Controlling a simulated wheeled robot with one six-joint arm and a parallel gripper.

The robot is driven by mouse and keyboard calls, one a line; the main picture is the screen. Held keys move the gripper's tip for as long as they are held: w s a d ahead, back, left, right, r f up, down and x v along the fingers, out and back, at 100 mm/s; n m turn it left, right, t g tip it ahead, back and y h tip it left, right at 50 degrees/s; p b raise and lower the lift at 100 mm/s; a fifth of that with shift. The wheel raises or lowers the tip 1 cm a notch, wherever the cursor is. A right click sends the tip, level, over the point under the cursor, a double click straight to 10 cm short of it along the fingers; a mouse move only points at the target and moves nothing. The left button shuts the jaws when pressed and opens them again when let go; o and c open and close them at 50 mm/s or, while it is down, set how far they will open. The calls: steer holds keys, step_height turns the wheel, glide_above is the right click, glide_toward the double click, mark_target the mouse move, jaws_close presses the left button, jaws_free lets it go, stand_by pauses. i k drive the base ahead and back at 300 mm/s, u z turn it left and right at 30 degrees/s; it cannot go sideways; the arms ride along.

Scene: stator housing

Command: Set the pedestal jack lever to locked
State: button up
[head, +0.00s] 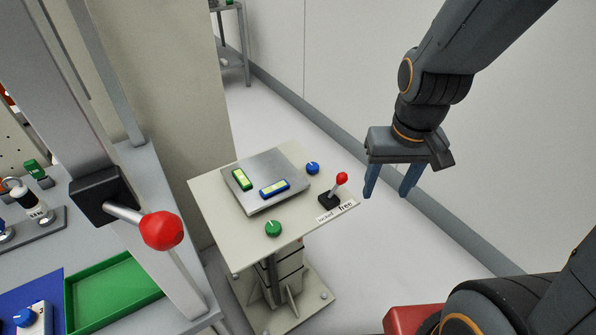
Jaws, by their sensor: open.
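The pedestal (215,187) stands in the middle of the head view, with a pale square top. The jack lever (342,179) is at its right corner: a short metal stick with a red ball knob on a black base (329,199). The lever leans up and to the right, toward the "free" side of the label (336,211); the label's other word looks like "locked". My gripper (388,194) is open and empty, pointing down. In the picture it is to the right of the lever, apart from it.
The pedestal top also holds a grey plate (262,163) with two level vials, a green knob (273,229) and a blue knob (313,168). At left, a larger red-ball lever (161,230) sticks out over a bench with a green tray (110,290). Floor right of the pedestal is clear.

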mark_target(341, 177)
steer(key=u, duration=0.05)
steer(key=k, duration=0.5)
steer(key=z, duration=1.6)
steer(key=i, duration=0.95)
steer(key=u, duration=2.6)
